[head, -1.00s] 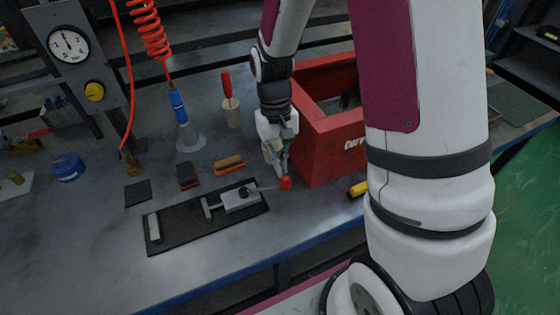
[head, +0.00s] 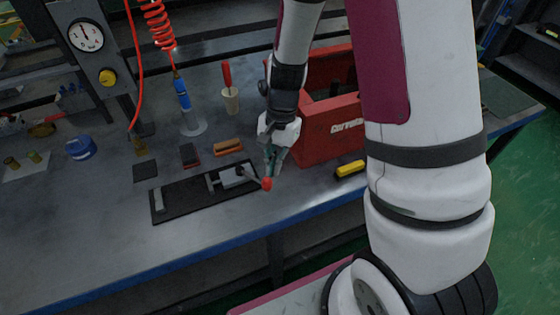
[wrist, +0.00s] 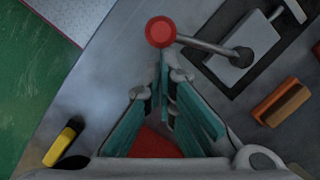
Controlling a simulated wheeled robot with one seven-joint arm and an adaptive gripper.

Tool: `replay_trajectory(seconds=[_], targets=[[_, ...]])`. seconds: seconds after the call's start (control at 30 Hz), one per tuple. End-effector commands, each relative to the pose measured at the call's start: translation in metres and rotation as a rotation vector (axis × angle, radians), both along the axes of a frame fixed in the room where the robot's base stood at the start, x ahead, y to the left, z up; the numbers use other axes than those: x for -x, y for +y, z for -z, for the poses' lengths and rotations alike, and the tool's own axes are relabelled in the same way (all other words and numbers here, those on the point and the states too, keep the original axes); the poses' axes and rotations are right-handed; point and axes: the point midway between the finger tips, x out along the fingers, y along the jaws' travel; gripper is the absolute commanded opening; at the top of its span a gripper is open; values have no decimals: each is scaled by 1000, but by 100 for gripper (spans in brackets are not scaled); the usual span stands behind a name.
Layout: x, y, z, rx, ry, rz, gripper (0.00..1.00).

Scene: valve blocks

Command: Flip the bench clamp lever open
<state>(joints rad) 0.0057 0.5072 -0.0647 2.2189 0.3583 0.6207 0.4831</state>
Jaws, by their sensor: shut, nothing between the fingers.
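The bench clamp (head: 228,179) is a light metal block on a black plate (head: 190,200). It also shows in the wrist view (wrist: 240,60). Its thin lever (head: 254,176) ends in a red knob (head: 267,184) and points right and toward the bench's front edge. In the wrist view the knob (wrist: 160,31) is just beyond my fingertips, and the lever (wrist: 205,46) runs right to a dark pivot. My gripper (head: 271,170) is shut and empty, close behind the knob. Its teal fingers meet at the tips in the wrist view (wrist: 163,72). I cannot tell whether they touch the knob.
A red box (head: 335,130) stands behind and right of my gripper. A yellow-black object (head: 350,169) lies in front of it. An orange-brown block (head: 228,146) and a dark red one (head: 189,155) lie behind the plate. The front strip of bench is clear.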

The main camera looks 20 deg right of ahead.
Motion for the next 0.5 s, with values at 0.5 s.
replay_trajectory(seconds=[0.5], targets=[[24, 29, -1, 0, 1, 320, 0]])
